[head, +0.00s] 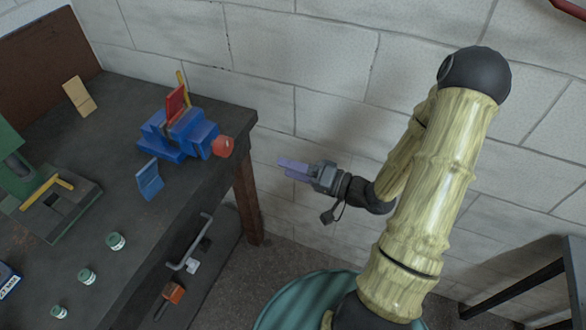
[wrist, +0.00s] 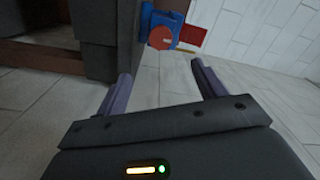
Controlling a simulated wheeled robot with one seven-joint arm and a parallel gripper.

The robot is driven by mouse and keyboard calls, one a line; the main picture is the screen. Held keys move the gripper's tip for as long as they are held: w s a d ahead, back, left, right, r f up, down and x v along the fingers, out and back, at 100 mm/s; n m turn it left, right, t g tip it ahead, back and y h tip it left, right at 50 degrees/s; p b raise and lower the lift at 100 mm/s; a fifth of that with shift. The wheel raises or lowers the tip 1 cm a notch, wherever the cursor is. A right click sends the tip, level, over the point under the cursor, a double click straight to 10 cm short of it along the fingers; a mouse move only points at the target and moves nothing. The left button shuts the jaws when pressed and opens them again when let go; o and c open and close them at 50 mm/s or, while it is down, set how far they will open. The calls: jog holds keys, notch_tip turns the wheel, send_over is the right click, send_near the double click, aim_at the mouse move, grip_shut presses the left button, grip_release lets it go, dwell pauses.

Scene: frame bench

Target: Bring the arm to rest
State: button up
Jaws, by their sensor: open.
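My gripper (head: 294,169) is in the head view, out past the right end of the bench and pointing left toward it. It is apart from the bench and touches nothing. In the wrist view my gripper (wrist: 160,85) shows two purple fingers spread apart with nothing between them. My arm, with pale yellow-green patterned links and black joints, is bent at the right of the head view.
The dark bench (head: 120,105) fills the left. On it are a blue vise (head: 180,135) with a red handle end, a blue piece (head: 149,180), a tan piece (head: 79,97), several small jars (head: 116,241) and a green machine (head: 45,205). A dark frame (head: 530,285) stands lower right.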

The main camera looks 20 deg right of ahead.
jog(key=shift+w, duration=0.1)
jog(key=w+d+n+g+h+p, duration=0.25)
jog(key=d+g+h+p, duration=0.2)
jog(key=h, duration=0.75)
jog(key=s+a+r+g+h+p, duration=0.2)
jog(key=s+r+g+p, duration=0.1)
jog(key=s+r, duration=0.6)
jog(key=shift+s+a+r+g+p, duration=0.25)
jog(key=shift+s+r+g+p, duration=0.15)
jog(key=shift+s, duration=0.55)
